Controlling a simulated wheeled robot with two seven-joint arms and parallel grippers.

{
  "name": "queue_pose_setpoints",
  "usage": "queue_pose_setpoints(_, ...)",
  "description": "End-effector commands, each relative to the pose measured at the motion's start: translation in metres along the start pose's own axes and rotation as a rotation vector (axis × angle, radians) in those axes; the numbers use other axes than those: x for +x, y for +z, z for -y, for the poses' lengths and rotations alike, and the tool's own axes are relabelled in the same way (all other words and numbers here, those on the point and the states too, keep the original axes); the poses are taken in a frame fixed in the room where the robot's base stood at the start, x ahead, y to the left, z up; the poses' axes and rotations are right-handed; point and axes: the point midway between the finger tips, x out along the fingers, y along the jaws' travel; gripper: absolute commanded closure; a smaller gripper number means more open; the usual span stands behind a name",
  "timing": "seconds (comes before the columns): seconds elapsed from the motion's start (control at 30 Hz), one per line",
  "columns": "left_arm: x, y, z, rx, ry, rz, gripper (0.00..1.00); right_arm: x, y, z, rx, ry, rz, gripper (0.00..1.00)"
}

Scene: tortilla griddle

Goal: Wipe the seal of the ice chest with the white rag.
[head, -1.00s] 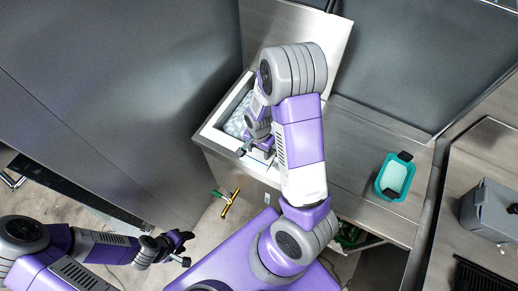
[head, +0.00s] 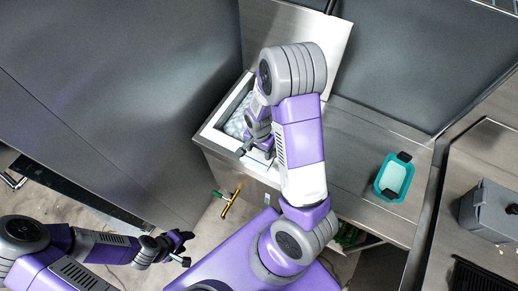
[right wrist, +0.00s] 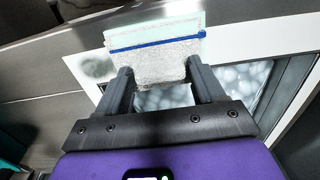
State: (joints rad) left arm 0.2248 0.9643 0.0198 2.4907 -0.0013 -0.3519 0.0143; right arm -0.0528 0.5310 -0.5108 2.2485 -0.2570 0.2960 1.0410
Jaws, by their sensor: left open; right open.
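The ice chest (head: 262,192) stands open with ice inside, its lid (head: 300,42) raised at the back. Its pale seal (right wrist: 252,40) runs along the rim in the right wrist view, with a grey smudge (right wrist: 97,67) at the left. The white rag (right wrist: 162,62), with a blue stripe, lies across the rim. My right gripper (right wrist: 160,78) is open, one finger on each side of the rag's near part. My left gripper (head: 186,248) is open and empty, low at the left, away from the chest.
A steel counter (head: 350,140) extends right of the chest. A teal container (head: 393,178) with dark handles sits on it. A grey box (head: 490,210) stands on the far right surface. A brass and green valve (head: 229,203) shows below the chest front. A tall grey wall fills the left.

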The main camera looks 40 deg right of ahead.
Motion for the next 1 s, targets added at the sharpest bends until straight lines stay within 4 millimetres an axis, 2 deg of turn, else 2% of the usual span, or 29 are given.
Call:
queue_pose_setpoints(0.2, 0.000, 0.000, 0.000, 0.000, 0.000, 0.000, 0.49, 0.000, 0.000, 0.000, 0.000, 0.000, 0.000, 0.33)
queue_pose_setpoints(0.4, 0.000, 0.000, 0.000, 0.000, 0.000, 0.000, 0.49, 0.000, 0.000, 0.000, 0.000, 0.000, 0.000, 0.64)
queue_pose_setpoints(0.47, 0.000, 0.000, 0.000, 0.000, 0.000, 0.000, 0.49, 0.000, 0.000, 0.000, 0.000, 0.000, 0.000, 0.71)
queue_pose_setpoints(0.77, 0.000, 0.000, 0.000, 0.000, 0.000, 0.000, 0.49, 0.000, 0.000, -0.003, 0.001, 0.001, 0.000, 0.71)
queue_pose_setpoints(1.0, 0.001, 0.000, 0.000, 0.000, 0.000, 0.000, 0.49, 0.002, 0.000, -0.028, 0.002, 0.002, 0.002, 0.71)
